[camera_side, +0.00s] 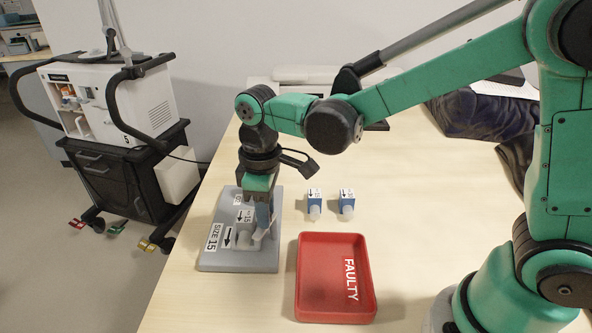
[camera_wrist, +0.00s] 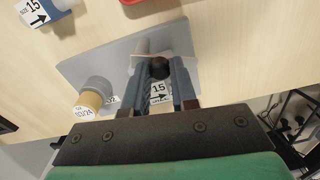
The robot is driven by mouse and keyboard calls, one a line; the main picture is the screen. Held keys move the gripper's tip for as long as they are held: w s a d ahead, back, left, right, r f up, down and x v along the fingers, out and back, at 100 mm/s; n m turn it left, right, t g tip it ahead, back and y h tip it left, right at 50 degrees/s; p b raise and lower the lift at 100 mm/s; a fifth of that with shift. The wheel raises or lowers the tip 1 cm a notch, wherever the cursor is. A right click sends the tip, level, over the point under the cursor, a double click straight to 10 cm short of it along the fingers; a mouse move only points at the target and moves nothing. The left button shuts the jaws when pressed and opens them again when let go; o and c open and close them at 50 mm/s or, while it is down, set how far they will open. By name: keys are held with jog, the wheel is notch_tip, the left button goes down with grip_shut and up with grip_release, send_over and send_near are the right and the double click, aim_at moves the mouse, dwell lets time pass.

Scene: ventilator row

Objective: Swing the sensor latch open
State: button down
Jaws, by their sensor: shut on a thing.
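A grey stand (camera_side: 224,257) marked SIZE 15 sits on the table, and its plate (camera_wrist: 100,62) fills the middle of the wrist view. My gripper (camera_side: 263,222) points down over the stand. In the wrist view my gripper (camera_wrist: 160,82) has its two fingers on either side of a dark round knob (camera_wrist: 160,67), which looks like the end of the sensor latch. A pale grey bar shows just beyond the knob. The fingers hide much of the latch.
Two blue sensors (camera_side: 314,203) (camera_side: 346,204) stand right of the stand; one also shows in the wrist view (camera_wrist: 57,8). A red FAULTY tray (camera_side: 322,290) lies in front of them. A ventilator (camera_side: 115,100) on a cart stands left of the table. The table's right middle is clear.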

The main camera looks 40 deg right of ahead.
jog(key=shift+s+d+n, duration=0.1)
jog(key=shift+s+n, duration=0.1)
jog(key=shift+n, duration=0.85)
jog(key=shift+s+d+n, duration=0.1)
jog(key=shift+s+n, duration=0.05)
jog(key=shift+n, duration=0.9)
jog(key=c, duration=0.7)
grip_release()
jog(key=shift+r, duration=2.85)
